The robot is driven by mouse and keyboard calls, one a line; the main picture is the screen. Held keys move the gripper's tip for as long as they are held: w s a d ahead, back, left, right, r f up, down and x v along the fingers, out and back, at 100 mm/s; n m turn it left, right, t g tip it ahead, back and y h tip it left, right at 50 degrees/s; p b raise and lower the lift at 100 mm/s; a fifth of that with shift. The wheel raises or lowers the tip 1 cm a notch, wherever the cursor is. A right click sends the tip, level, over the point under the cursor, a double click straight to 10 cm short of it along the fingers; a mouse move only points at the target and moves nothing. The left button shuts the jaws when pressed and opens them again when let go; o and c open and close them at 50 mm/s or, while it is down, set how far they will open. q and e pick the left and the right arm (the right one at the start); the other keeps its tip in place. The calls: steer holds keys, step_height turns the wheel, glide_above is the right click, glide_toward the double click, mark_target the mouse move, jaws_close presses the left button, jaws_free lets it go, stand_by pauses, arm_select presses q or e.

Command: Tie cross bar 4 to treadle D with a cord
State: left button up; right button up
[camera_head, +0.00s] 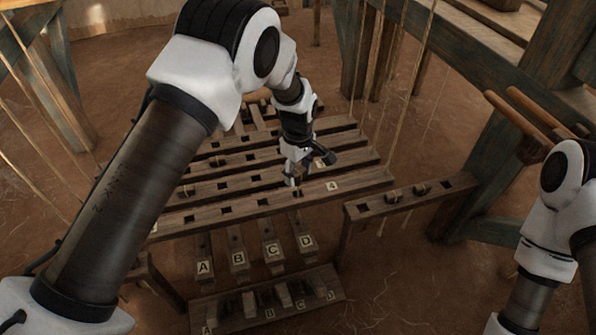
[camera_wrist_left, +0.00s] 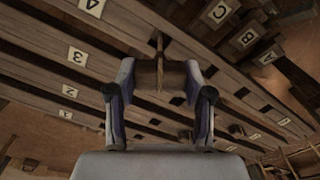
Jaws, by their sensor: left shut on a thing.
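Cross bar 4 (camera_head: 235,208) is the nearest of several slotted wooden bars in the head view, with its number plate at the right end; it also shows in the wrist view (camera_wrist_left: 130,35). Treadle D (camera_head: 303,230) is the rightmost of the lettered treadles below it. My left gripper (camera_head: 295,178) is over the right part of cross bar 4. In the wrist view, my left gripper (camera_wrist_left: 160,78) is shut on a brown wooden piece with a cord (camera_wrist_left: 147,75), and a thin strand runs up from it toward the bar. I cannot tell whether it touches the bar. My right gripper is outside the view.
A slotted rack (camera_head: 412,197) with small cord pieces stands right of the bars. A lower lettered rail (camera_head: 225,319) lies in front of the treadles. Loom posts (camera_head: 490,180) and hanging cords (camera_head: 408,85) rise behind. Bare floor (camera_head: 420,270) is at the front right.

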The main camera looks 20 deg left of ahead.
mark_target(298, 185)
arm_select(q)
step_height(298, 185, down, 3)
steer(key=shift+r+b, duration=0.2)
steer(key=shift+b, duration=0.8)
steer(key=shift+f, duration=2)
steer(key=o, duration=1.1)
steer(key=shift+c, duration=0.2)
step_height(298, 185, up, 12)
